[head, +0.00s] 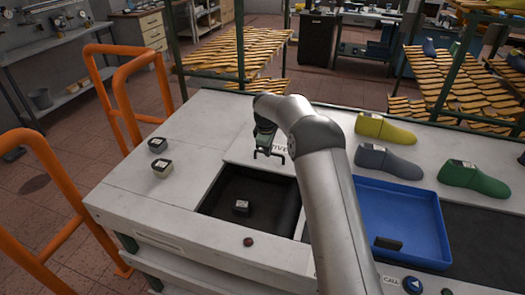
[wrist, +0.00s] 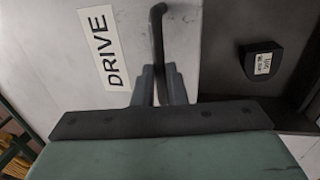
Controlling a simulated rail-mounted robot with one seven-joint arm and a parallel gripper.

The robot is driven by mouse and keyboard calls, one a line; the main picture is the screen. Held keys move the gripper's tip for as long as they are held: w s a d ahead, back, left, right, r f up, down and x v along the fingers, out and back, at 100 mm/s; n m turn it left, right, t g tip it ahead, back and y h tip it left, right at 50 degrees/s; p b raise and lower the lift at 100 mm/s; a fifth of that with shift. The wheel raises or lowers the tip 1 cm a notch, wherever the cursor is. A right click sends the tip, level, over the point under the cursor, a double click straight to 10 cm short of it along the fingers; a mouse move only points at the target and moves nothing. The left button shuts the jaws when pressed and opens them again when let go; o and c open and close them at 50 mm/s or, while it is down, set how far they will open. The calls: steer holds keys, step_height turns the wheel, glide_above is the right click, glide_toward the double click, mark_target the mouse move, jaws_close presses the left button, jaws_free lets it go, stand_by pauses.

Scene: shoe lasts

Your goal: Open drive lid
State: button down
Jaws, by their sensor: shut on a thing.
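The pale drive lid (wrist: 205,35) carries a white DRIVE label (wrist: 100,48) and a black bar handle (wrist: 158,25). My gripper (wrist: 160,84) is shut on this handle. In the head view my gripper (head: 266,146) is at the back edge of a dark recess (head: 225,190), and my arm hides part of the lid and label. The recess shows uncovered in front of the lid. A small dark block with a white tag (head: 241,207) sits in it; the block also shows in the wrist view (wrist: 262,62), right of the handle.
Two small tagged blocks (head: 158,145) (head: 162,168) stand on the white bench top (head: 130,195) at left. A blue tray (head: 405,215) with a dark piece lies right of my arm. Yellow (head: 385,129), grey (head: 388,161) and green (head: 473,178) lasts stand behind it. Orange rails (head: 50,190) are at left.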

steer(key=c, duration=1.5)
jaws_free()
steer(key=shift+s+a+r+b, duration=0.2)
steer(key=shift+s+r+b, duration=0.3)
steer(key=shift+r, duration=2.35)
steer(key=shift+s+a+r+b, duration=0.2)
steer(key=shift+s+r+b, duration=0.25)
steer(key=shift+r, duration=2.45)
steer(key=shift+s+a+r+b, duration=0.25)
steer(key=shift+s+r, duration=0.4)
steer(key=shift+r, duration=2.2)
steer(key=shift+s+d, duration=0.1)
steer(key=s+d+r+m, duration=0.3)
steer(key=s+d+m, duration=0.1)
steer(key=s, duration=0.7)
steer(key=s+d+f+m, duration=0.2)
steer(key=s+f+m, duration=0.1)
steer(key=s, duration=0.8)
steer(key=s+d+f+m, duration=0.3)
steer(key=s+f, duration=0.1)
steer(key=s, duration=0.7)
steer(key=s+d+f+m+g, duration=0.1)
steer(key=s+f+m, duration=0.3)
steer(key=s, duration=0.7)
steer(key=shift+s+d+f+y, duration=0.25)
steer(key=shift+s+d+y, duration=0.15)
steer(key=shift+d, duration=0.3)
